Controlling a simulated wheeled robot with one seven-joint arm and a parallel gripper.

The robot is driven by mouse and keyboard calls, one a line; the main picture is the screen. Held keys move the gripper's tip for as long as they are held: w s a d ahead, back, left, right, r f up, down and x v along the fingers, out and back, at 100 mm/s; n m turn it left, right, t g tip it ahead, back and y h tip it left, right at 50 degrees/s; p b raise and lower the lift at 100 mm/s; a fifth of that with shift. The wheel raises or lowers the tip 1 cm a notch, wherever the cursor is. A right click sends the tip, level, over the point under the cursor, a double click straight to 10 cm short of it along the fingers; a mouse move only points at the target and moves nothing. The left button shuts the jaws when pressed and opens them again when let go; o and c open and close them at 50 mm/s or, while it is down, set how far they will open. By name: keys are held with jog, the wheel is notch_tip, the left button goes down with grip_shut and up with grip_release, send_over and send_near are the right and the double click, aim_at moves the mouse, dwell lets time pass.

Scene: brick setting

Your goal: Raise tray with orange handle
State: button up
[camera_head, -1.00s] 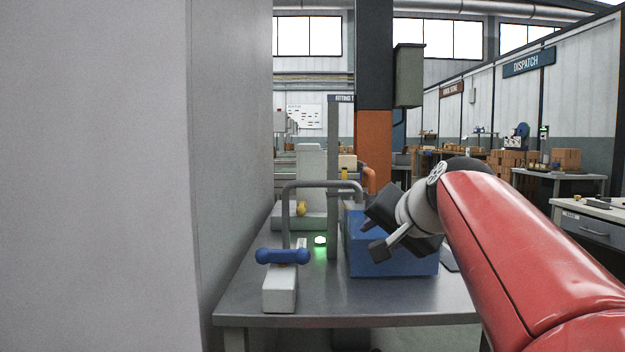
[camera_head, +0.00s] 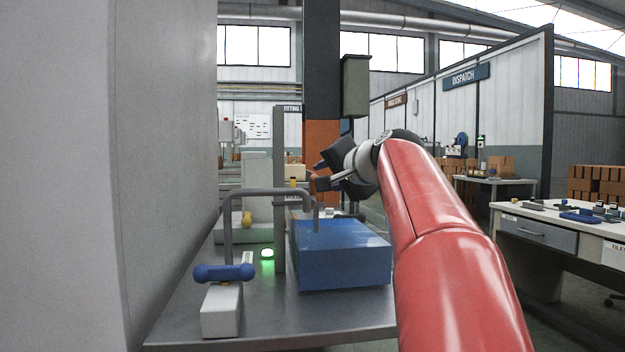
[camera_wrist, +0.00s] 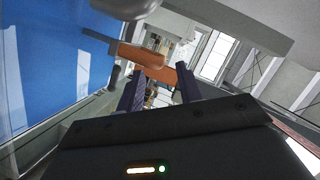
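In the wrist view an orange bar (camera_wrist: 141,55), which looks like a handle, lies just beyond my fingers, beside the blue surface. A second orange patch (camera_wrist: 167,76) shows behind it. In the head view my gripper (camera_head: 321,174) is above and behind the blue box (camera_head: 340,255). There the orange handle cannot be told apart from the orange column behind, and no tray is clearly visible.
A grey bent pipe (camera_head: 268,191) arches beside the blue box. A blue handle (camera_head: 224,272) on a pale block, a green light (camera_head: 267,253) and a grey post (camera_head: 279,190) share the metal table (camera_head: 270,323). A grey wall (camera_head: 165,150) closes the left side.

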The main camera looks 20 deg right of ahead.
jog(key=shift+p+x, duration=0.45)
jog(key=shift+x, duration=2.35)
grip_shut()
